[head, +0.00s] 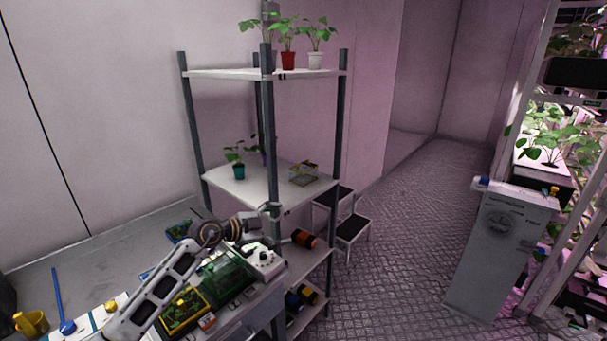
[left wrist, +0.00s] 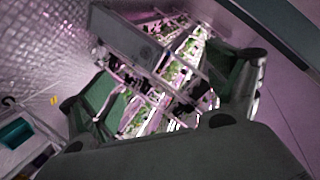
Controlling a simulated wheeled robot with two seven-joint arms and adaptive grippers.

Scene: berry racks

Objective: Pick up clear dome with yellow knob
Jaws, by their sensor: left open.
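I cannot clearly make out a clear dome with a yellow knob in either view. A small yellow-rimmed tray with green plants (head: 185,312) stands on the bench at the lower middle of the head view; whether a clear cover lies over it I cannot tell. My left gripper (head: 268,209) is beyond the bench, by the front post of the shelf rack, small and partly merged with the post. In the left wrist view my left gripper (left wrist: 178,78) has its fingers wide apart with nothing between them. My right gripper is not in view.
A green translucent box (head: 226,272) and a white device with knobs (head: 263,259) stand on the bench near my left arm. The shelf rack (head: 232,187) holds potted plants and a small wire basket (head: 304,172). A step stool (head: 352,228) stands behind.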

